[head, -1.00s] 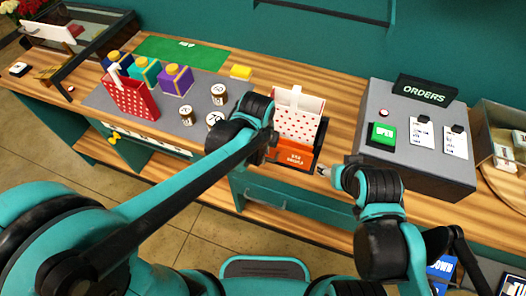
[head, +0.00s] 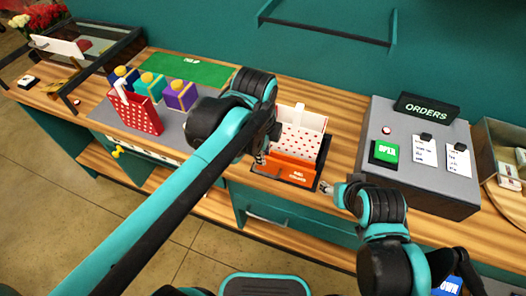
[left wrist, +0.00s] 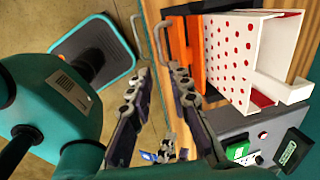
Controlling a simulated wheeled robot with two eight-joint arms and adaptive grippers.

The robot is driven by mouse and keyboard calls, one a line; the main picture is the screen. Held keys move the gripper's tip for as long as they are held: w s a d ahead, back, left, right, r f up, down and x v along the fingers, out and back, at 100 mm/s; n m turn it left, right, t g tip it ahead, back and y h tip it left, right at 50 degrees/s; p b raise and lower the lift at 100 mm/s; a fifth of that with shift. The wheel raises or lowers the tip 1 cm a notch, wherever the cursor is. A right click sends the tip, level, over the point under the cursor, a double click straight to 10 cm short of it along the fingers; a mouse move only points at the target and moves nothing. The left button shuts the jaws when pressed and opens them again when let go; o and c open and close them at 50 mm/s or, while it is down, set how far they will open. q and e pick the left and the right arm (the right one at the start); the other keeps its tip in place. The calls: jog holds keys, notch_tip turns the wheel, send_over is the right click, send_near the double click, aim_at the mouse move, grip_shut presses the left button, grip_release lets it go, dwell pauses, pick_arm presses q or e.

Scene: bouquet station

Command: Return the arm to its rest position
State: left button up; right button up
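My left arm reaches in over the counter (head: 345,125), and its gripper (head: 261,157) is just left of the white box with red dots (head: 303,140) and the orange box front (head: 293,168). In the left wrist view the two fingers of my left gripper (left wrist: 160,80) stand apart with nothing between them. The orange piece (left wrist: 180,50) and dotted box (left wrist: 235,50) are to their right there. My right gripper (head: 333,188) is near the counter's front edge, right of the orange box; its fingers are too small to read.
A grey console (head: 430,180) with a green OPEN button (head: 384,152) and an ORDERS sign (head: 426,107) stands on the right. A red dotted holder (head: 139,113) and blue, teal and purple blocks (head: 180,95) stand on the left. My left arm hides part of the grey mat.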

dwell(0.3)
pick_arm(q)
jog(key=s+a+f+n+t+b, duration=0.1)
jog(key=s+a+f+n+t, duration=0.1)
jog(key=a+n, duration=0.5)
jog(key=s+a+f+n+t+b, duration=0.2)
jog(key=a+f+n, duration=0.4)
jog(key=n, duration=0.8)
jog(key=s+a+t, duration=0.1)
jog(key=s+a, duration=0.1)
jog(key=shift+a+f+y, duration=0.3)
jog(key=shift+f, duration=0.05)
dwell(1.2)
